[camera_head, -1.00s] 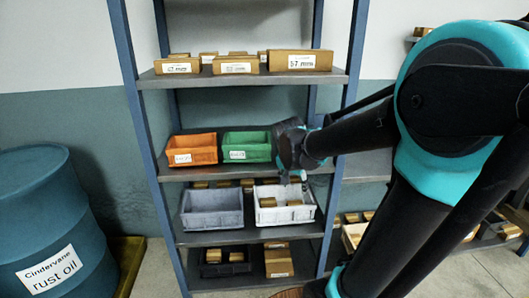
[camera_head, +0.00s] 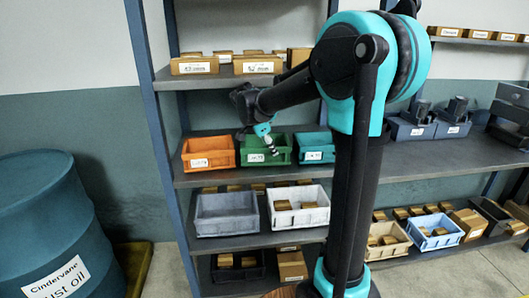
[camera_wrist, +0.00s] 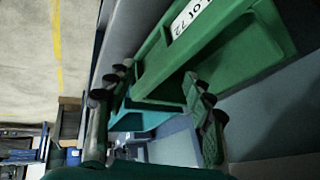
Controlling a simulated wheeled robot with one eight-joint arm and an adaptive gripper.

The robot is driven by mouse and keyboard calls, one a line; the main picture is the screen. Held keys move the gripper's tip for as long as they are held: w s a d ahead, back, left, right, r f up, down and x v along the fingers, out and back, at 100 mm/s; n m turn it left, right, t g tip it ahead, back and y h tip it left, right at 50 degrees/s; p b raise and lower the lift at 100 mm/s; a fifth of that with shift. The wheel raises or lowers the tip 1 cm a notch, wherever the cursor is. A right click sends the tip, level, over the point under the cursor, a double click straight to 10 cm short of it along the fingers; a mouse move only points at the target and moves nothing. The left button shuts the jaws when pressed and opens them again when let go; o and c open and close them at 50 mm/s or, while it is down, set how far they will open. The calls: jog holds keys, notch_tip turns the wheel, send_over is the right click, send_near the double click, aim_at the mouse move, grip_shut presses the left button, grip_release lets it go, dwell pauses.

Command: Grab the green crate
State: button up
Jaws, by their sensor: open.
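The green crate (camera_head: 254,159) stands on the middle shelf between an orange crate (camera_head: 208,163) and a teal crate (camera_head: 315,156). It has a white label on its front. My gripper (camera_head: 268,146) is open at the green crate's front, overlapping it in the head view. In the wrist view my gripper (camera_wrist: 152,92) has one finger on each side of the green crate's (camera_wrist: 185,55) near wall and corner. I cannot tell whether the fingers touch it. The arm hides part of the shelf to the right.
A grey crate (camera_head: 226,222) and a white crate (camera_head: 318,216) with small boxes sit on the shelf below. Cardboard boxes (camera_head: 195,67) stand on the shelf above. A blue shelf post (camera_head: 146,100) is at the left, and a blue drum (camera_head: 45,215) stands further left.

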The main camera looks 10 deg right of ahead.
jog(key=shift+x, duration=1.3)
jog(key=shift+f, duration=0.25)
grip_shut()
